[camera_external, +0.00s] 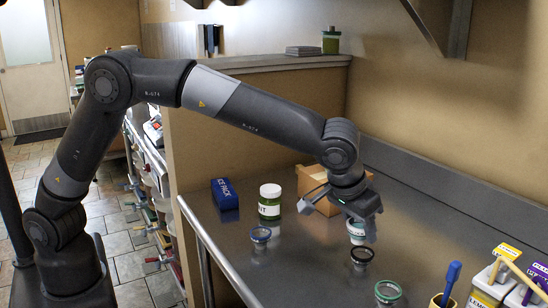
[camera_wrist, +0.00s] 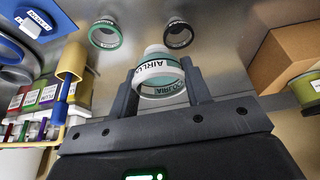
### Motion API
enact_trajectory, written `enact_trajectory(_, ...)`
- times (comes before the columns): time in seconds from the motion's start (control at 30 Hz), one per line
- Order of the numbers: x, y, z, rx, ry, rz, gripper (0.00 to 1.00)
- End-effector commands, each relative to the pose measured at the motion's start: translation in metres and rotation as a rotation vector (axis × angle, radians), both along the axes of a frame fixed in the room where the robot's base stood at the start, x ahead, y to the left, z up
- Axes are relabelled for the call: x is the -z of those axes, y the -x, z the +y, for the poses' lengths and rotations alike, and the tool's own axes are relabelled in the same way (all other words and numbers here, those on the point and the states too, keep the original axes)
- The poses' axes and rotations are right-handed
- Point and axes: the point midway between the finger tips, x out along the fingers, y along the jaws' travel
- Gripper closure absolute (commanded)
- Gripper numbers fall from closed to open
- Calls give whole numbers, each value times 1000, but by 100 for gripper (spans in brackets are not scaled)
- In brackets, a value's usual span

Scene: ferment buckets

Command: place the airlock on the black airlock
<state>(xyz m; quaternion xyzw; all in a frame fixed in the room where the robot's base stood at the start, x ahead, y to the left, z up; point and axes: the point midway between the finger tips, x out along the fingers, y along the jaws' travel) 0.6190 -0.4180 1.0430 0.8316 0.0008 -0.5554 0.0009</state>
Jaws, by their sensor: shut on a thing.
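My gripper (camera_external: 341,216) is shut on a white-banded airlock (camera_external: 356,228), a clear cup with a white lettered rim. In the wrist view this airlock (camera_wrist: 160,68) sits between the two fingers (camera_wrist: 161,82). The black airlock (camera_external: 361,254), a clear cup with a black ring, stands on the steel counter just below and in front of the held one in the external view. It also shows beyond the held airlock in the wrist view (camera_wrist: 178,24). The two look apart; the exact height of the gap is hard to tell.
A green-ringed airlock (camera_external: 388,291) and a blue-ringed airlock (camera_external: 260,234) stand on the counter (camera_external: 310,275). A green jar (camera_external: 269,202), a blue ice pack (camera_external: 225,193) and a cardboard box (camera_external: 311,178) are behind.

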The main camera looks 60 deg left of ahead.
Motion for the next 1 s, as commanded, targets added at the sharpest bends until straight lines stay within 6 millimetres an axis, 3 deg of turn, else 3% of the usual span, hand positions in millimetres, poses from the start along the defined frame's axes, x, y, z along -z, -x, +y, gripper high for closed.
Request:
enact_trajectory(0.1, 17, -25, 15, -4, -1, 1, 78)
enact_trajectory(0.33, 37, -55, 31, 0, 1, 0, 78)
enact_trajectory(0.53, 49, -58, 33, 3, 0, 1, 78)
enact_trajectory(0.77, 79, -58, 33, 2, 0, 1, 78)
enact_trajectory(1.0, 80, -58, 32, 3, 1, -1, 78)
